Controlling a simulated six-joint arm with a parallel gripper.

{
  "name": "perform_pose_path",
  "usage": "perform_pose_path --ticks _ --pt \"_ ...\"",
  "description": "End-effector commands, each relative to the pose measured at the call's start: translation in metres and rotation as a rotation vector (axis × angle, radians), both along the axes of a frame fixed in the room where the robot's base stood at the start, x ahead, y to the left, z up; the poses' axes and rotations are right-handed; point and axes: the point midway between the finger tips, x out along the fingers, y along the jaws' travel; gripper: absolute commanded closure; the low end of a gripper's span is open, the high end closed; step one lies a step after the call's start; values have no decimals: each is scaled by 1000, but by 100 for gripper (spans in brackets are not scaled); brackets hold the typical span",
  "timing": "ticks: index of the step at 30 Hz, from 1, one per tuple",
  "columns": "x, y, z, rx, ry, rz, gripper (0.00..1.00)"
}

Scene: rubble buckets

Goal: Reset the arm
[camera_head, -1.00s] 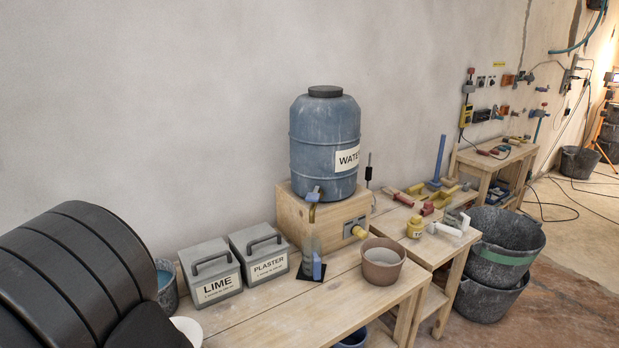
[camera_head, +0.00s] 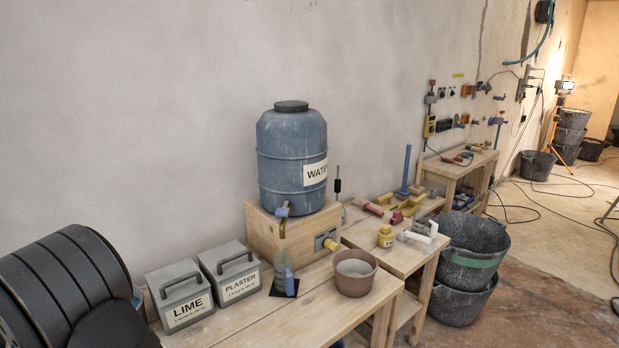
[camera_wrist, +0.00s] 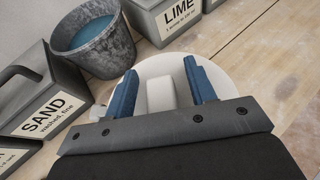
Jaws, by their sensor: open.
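My gripper (camera_wrist: 160,66) shows in the wrist view with its two blue fingers apart. A white block-like piece (camera_wrist: 161,95) lies between the fingers, over a white round disc (camera_wrist: 158,68) on the bench. I cannot tell whether the fingers touch it. In the head view a large black ribbed body, probably my arm, fills the lower left; the gripper itself is hidden there.
The wooden bench (camera_head: 338,309) holds grey boxes marked LIME (camera_head: 182,293) and PLASTER (camera_head: 231,271), a blue water barrel (camera_head: 291,160) and a brown pot (camera_head: 355,273). In the wrist view a bucket of blue liquid (camera_wrist: 92,50) and a SAND box (camera_wrist: 45,93) stand close by.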

Motion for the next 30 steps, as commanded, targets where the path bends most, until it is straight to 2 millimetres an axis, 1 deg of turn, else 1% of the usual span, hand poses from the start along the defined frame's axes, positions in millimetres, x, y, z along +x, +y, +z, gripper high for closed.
perform_pose_path --ticks 7,11,14,21,30 --pt "-1 0 0 -1 0 0 49" --pt "-10 -2 2 -1 0 2 49" --pt "-23 -4 8 1 -1 3 49" --pt "-65 -13 26 2 -1 4 49" --pt "-113 -25 47 2 -1 4 49"
